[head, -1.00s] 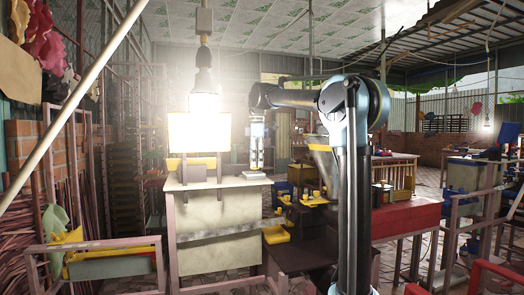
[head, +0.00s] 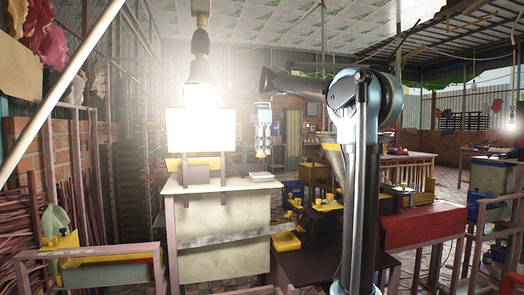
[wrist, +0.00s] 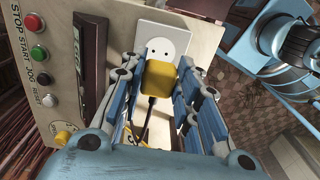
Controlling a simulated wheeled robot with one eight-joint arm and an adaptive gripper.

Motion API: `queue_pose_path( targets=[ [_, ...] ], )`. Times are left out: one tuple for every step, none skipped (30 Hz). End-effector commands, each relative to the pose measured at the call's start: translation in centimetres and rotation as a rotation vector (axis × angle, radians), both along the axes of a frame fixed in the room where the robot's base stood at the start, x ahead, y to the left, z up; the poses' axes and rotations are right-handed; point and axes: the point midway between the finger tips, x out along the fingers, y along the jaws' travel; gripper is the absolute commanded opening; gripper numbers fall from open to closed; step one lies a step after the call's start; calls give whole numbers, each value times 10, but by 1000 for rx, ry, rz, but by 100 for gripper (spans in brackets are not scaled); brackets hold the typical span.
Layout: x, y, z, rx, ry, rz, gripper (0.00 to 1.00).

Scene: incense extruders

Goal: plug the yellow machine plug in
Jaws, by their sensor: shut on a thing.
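In the wrist view my gripper (wrist: 158,84) is shut on the yellow plug (wrist: 156,76). A black cord runs down from the plug between the fingers. A white socket (wrist: 163,35) with dark round holes sits on the beige panel just beyond the plug. The holes show above the plug's top edge, so the plug is not in them; the exact gap cannot be told. In the head view my gripper (head: 263,140) hangs above the pale bench, with a bit of yellow at its tip. The socket cannot be made out there.
The beige panel (wrist: 67,20) carries a column of buttons left of the socket. In the head view, a flat pale block (head: 262,177) lies on the bench (head: 228,222) below my gripper. A bright lamp (head: 203,93) hangs at left. A red table (head: 425,225) stands at right.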

Motion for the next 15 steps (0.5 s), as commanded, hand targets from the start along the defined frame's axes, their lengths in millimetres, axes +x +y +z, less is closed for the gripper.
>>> queue_pose_path(
  targets=[
    [0,-1,-2,0,0,-1,8],
    [0,-1,-3,0,0,-1,8],
    [1,-1,-5,0,0,-2,8],
    [1,-1,-7,0,0,-2,8],
    [1,-2,-9,0,0,-2,8],
    [1,-2,-12,0,0,-2,8],
    [1,-2,-15,0,0,-3,8],
    [1,-2,-17,0,0,-3,8],
    [1,-2,-20,0,0,-3,8],
    [0,-2,-23,0,0,-3,8],
    [0,-2,-25,0,0,-3,8],
    [0,-2,-28,0,0,-3,8],
    [0,-2,-31,0,0,-3,8],
    [0,-2,-33,0,0,-3,8],
    [0,-2,-36,0,0,-3,8]
  ],
)
